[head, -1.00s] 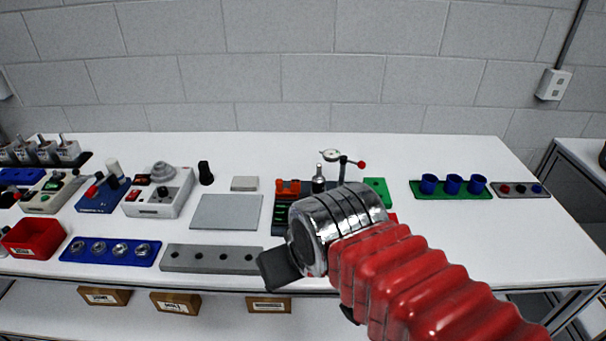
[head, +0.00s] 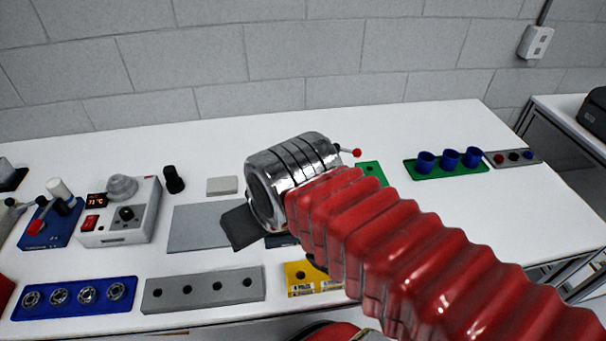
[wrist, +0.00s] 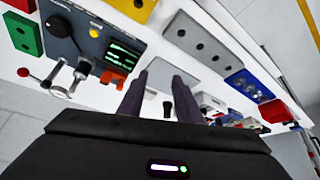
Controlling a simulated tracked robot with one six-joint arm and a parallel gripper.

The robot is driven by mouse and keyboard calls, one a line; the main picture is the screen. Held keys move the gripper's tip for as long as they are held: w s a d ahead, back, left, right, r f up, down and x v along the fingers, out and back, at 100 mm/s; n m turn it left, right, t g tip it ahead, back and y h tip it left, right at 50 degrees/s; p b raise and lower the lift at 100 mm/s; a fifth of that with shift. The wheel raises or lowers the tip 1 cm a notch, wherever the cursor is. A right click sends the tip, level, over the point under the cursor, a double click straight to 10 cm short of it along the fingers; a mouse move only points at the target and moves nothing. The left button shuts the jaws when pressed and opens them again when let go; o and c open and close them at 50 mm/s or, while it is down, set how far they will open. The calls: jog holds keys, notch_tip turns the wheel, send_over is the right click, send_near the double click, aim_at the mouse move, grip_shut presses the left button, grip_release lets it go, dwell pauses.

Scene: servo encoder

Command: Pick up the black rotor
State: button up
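A small black upright cylinder with a narrower waist (head: 173,178), which looks like the black rotor, stands on the white table behind the grey flat plate. It also shows in the wrist view (wrist: 168,109), beyond the gap between my fingers. My gripper (head: 240,226) is over the right part of the plate in the head view, to the right of and nearer than the rotor, and not touching it. In the wrist view the two dark fingers of my gripper (wrist: 160,76) are apart with nothing between them. My red sleeved arm hides part of the table's middle.
A white box with a display (head: 120,212) stands left of the rotor; a pale block (head: 222,186) lies to its right. The grey plate (head: 190,240) lies in front. A grey holed bar (head: 203,289), blue bearing tray (head: 75,297) and yellow block (head: 312,279) line the front edge.

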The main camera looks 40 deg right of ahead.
jog(key=shift+o, duration=1.4)
jog(key=shift+w+d+r, duration=0.1)
jog(key=shift+w, duration=0.05)
jog(key=shift+o, duration=0.9)
jog(key=shift+w+d+r, duration=0.15)
jog(key=shift+w+d, duration=0.1)
jog(key=shift+o, duration=0.5)
jog(key=w+d+r+m+g, duration=0.2)
jog(key=w+d+r, duration=0.1)
jog(key=w+d, duration=0.5)
jog(key=shift+d+r+h, duration=0.25)
jog(key=shift+d+h, duration=0.15)
jog(key=shift+d, duration=0.6)
jog(key=w+d+m+g, duration=0.1)
jog(key=w+d, duration=0.3)
jog(key=d, duration=0.6)
jog(key=shift+w+d+f+m+g, duration=0.2)
jog(key=shift+w+d+m+g, duration=0.1)
jog(key=shift+d+m+g, duration=0.1)
jog(key=f, duration=0.5)
jog(key=w+f, duration=0.1)
jog(key=f, duration=0.1)
jog(key=shift+d+f, duration=0.15)
jog(key=shift+w+f, duration=0.1)
jog(key=shift+f, duration=0.5)
